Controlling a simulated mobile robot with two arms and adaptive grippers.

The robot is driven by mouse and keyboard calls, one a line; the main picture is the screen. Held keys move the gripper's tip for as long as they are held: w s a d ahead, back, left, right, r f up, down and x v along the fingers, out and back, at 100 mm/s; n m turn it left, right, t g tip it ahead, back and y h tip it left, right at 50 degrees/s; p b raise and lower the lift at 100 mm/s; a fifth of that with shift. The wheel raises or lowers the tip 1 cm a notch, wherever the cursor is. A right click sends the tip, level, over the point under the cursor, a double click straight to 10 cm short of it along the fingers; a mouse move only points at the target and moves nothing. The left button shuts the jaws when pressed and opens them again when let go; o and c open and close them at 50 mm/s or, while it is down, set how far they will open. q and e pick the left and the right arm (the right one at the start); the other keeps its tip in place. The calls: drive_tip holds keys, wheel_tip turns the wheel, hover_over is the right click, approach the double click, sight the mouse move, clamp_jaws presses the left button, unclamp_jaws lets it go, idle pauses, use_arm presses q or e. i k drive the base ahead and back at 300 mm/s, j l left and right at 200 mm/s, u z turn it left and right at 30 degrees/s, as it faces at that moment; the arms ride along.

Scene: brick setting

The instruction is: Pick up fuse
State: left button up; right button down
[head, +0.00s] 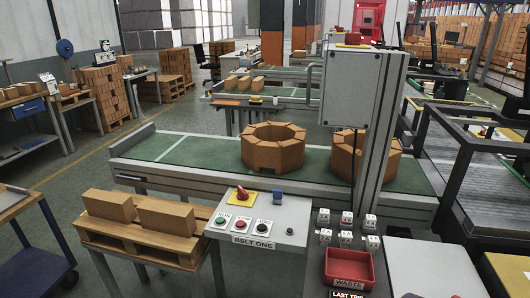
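Several small white blocks (346,217) with dark marks stand in two rows on the grey panel to the right of the control box, behind the red tray. They look like fuses or fuse holders, but they are too small to tell which. No separate loose fuse can be made out. Neither of my grippers shows in the head view.
The red waste tray (348,268) sits in front of the blocks. The control box (258,222) carries a red switch and several buttons. A grey cabinet (362,85) on a post rises behind. The green conveyor (200,152) carries brick rings (273,147). A pallet (140,240) holds bricks.

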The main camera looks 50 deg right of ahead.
sight(347, 218)
drive_tip(key=z, duration=2.1)
